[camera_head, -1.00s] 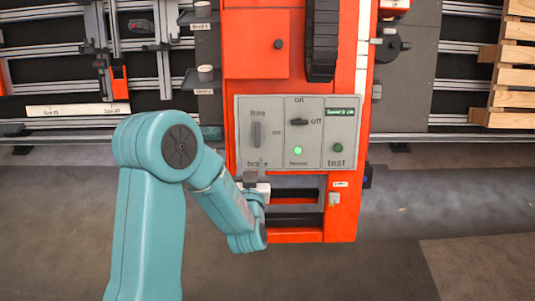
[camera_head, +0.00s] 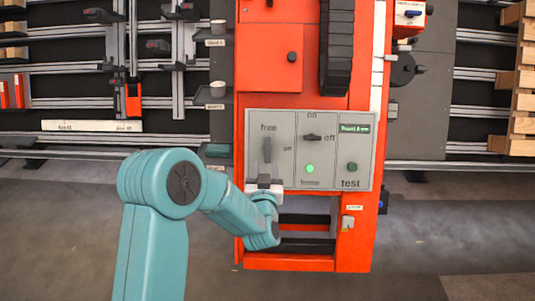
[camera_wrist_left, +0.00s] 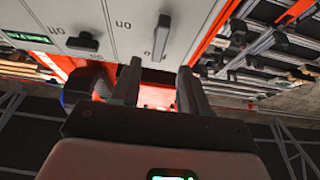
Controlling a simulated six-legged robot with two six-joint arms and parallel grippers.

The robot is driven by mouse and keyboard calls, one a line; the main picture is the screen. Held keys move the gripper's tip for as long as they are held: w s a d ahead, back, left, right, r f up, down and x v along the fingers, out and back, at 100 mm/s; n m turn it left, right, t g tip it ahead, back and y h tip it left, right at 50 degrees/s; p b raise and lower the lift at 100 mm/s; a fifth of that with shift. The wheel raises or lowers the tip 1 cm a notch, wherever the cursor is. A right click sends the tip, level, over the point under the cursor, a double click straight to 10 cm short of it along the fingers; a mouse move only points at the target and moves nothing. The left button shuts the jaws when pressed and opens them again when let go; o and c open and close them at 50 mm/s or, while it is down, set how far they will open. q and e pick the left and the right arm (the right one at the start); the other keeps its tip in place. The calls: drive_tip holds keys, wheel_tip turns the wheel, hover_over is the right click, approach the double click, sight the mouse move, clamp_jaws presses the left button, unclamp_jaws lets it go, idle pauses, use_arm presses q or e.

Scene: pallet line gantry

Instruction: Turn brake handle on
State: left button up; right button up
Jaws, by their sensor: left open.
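The grey control panel (camera_head: 339,155) is on the front of the orange gantry cabinet. The brake handle (camera_head: 267,150) is a grey lever at the panel's left, upright below the label "free", with "on" to its right. My left gripper (camera_head: 264,181) is just below the handle and covers the panel's lower left label. In the left wrist view the handle (camera_wrist_left: 161,38) stands beyond the gap between the two open fingers of my left gripper (camera_wrist_left: 161,83). The fingers are empty and apart from the handle. My right gripper is not in view.
A dark on/off switch (camera_head: 312,137), a lit green lamp (camera_head: 310,168) and a test button (camera_head: 352,167) share the panel. An open slot (camera_head: 305,230) lies below it. Small shelves with cups (camera_head: 217,90) stand at the left. Wooden slats (camera_head: 523,85) are at the far right.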

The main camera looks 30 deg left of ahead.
sight(268, 151)
use_arm(q)
drive_tip(key=x, duration=0.8)
drive_tip(key=shift+w+b, duration=0.25)
drive_tip(key=shift+b, duration=0.05)
clamp_jaws()
